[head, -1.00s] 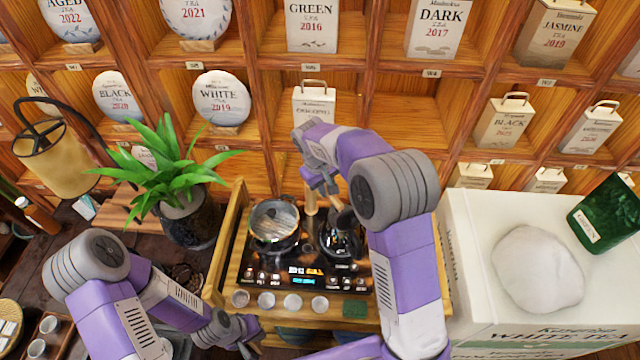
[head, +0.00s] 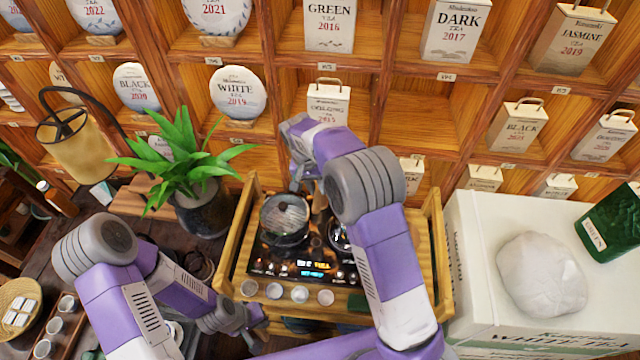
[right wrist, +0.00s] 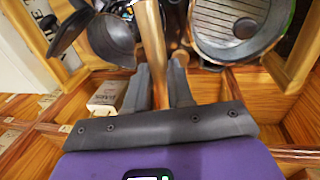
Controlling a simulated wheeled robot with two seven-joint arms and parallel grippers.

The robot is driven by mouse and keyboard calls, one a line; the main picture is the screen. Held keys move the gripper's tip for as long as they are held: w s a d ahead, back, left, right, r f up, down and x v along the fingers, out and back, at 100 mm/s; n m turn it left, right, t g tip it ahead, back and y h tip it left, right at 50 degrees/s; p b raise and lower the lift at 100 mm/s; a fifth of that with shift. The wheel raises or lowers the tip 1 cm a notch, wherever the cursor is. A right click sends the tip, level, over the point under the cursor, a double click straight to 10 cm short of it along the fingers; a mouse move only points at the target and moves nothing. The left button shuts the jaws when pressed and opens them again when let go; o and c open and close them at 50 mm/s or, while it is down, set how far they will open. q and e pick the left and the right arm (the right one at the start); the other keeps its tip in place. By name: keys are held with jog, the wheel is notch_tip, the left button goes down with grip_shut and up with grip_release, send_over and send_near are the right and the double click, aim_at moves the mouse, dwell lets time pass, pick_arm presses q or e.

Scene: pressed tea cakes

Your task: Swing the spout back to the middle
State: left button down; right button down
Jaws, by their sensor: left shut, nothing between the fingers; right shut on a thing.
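My right gripper (head: 299,184) reaches down over the back of the black stove (head: 275,267), between the pot with a slatted lid (head: 284,216) on the left and a dark kettle (head: 338,236), partly hidden by my arm. The slatted pot (right wrist: 240,28) is on the right there, the kettle (right wrist: 112,38) on the left. My left gripper (head: 260,325) is shut and empty at the lower front.
Several small cups (head: 275,291) line the stove's front edge. A wooden frame (head: 235,232) borders the stove. A potted plant (head: 190,165) stands at left. A white box (head: 470,250) with a pale lump (head: 541,275) stands at right. Tea shelves rise behind.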

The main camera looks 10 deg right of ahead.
jog(key=shift+a, duration=0.1)
dwell(0.3)
jog(key=c, duration=1)
grip_release()
jog(key=shift+r, duration=0.1)
notch_tip(320, 180, up, 7)
jog(key=a, duration=0.1)
jog(key=shift+w+a+r, duration=0.2)
jog(key=shift+w, duration=0.05)
